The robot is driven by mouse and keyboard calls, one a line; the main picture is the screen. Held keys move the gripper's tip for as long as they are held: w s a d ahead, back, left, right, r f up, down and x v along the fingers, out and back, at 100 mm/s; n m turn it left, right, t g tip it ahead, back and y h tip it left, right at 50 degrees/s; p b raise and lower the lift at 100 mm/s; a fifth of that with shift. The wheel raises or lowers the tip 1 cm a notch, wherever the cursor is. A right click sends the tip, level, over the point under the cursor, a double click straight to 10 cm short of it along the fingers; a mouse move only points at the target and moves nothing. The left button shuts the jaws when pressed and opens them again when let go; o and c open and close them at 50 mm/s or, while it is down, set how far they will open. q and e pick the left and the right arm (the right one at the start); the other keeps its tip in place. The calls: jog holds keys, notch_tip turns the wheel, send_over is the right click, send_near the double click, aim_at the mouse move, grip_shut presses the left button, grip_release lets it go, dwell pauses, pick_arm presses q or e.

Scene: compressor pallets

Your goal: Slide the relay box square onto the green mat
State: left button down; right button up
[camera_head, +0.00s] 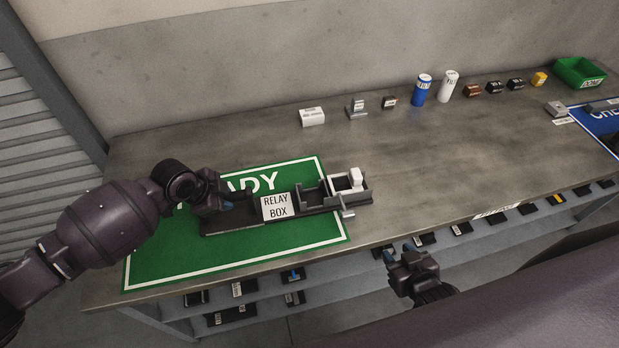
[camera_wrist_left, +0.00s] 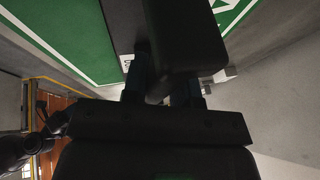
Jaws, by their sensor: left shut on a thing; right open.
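The relay box (camera_head: 243,216) is a long, dark, low tray with a white RELAY BOX label. It lies on the green mat (camera_head: 165,262), slightly angled to the mat's edges, and its right end sticks out past the mat's right border. A white part (camera_head: 345,183) sits in its right section. My left gripper (camera_head: 226,200) is at the box's left part, shut on a dark raised bar, seemingly the box's handle, which also shows between the fingers in the left wrist view (camera_wrist_left: 180,40). My right gripper (camera_head: 399,250) is open and empty, off the table's front edge.
A white block (camera_head: 312,116), small parts, a blue can (camera_head: 421,89) and a white can (camera_head: 447,86) stand along the back. A green bin (camera_head: 580,72) and a blue mat (camera_head: 603,125) are at the far right. The table's middle right is clear.

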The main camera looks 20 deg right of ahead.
pick_arm(q)
jog(key=shift+s+a+f+p, duration=0.1)
jog(key=shift+a+f+p, duration=0.1)
jog(key=shift+a, duration=1.1)
jog(key=shift+s+a+f+p, duration=0.1)
jog(key=shift+a+f, duration=0.05)
jog(key=shift+a, duration=1.1)
jog(key=c, duration=0.8)
grip_release()
jog(key=shift+w, duration=0.15)
jog(key=shift+d+r, duration=0.1)
jog(key=shift+r, duration=0.05)
jog(key=shift+r, duration=0.1)
jog(key=v, duration=1.1)
jog(key=shift+r, duration=0.35)
